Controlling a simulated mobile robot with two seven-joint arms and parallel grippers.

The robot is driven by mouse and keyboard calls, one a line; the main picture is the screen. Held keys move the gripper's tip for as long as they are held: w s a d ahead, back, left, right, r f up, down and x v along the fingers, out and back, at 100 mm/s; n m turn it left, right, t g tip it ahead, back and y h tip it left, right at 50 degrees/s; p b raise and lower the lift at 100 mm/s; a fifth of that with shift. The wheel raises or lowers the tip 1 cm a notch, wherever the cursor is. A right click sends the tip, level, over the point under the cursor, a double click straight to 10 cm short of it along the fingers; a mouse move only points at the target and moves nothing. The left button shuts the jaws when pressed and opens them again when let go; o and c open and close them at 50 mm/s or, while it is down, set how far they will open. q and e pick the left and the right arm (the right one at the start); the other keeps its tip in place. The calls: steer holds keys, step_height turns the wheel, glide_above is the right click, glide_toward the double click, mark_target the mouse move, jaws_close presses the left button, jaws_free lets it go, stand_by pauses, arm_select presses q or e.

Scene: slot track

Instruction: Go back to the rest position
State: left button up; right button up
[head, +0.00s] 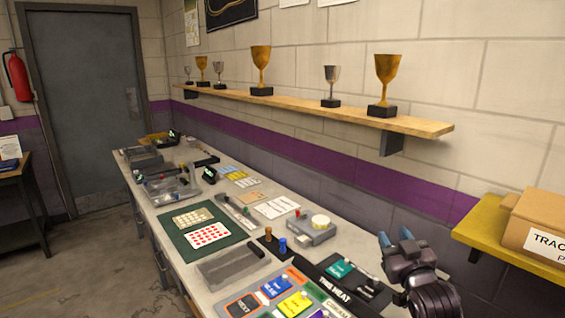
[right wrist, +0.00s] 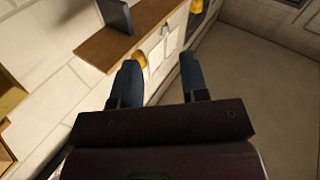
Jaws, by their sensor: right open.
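My right gripper (head: 396,240) is at the lower right of the head view, above the right near part of the long worktable (head: 198,287). Its two blue-grey fingers point up and away. In the right wrist view, the fingers (right wrist: 160,85) stand apart with nothing between them. The wooden shelf and the wall show beyond them. My left gripper is in neither view.
Trays, cards and a green mat (head: 178,240) cover much of the table. A wall shelf (head: 330,111) with several trophy cups runs above it. A cardboard box (head: 535,226) sits on a yellow shelf (head: 480,222) at right. Open floor (head: 90,265) lies left.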

steer(key=s+d+f+m+g+h, duration=0.2)
steer(key=s+f+g, duration=0.6)
steer(key=s+f, duration=2.2)
steer(key=shift+s+d+f, duration=0.4)
steer(key=shift+c, duration=0.3)
stand_by(3.1)
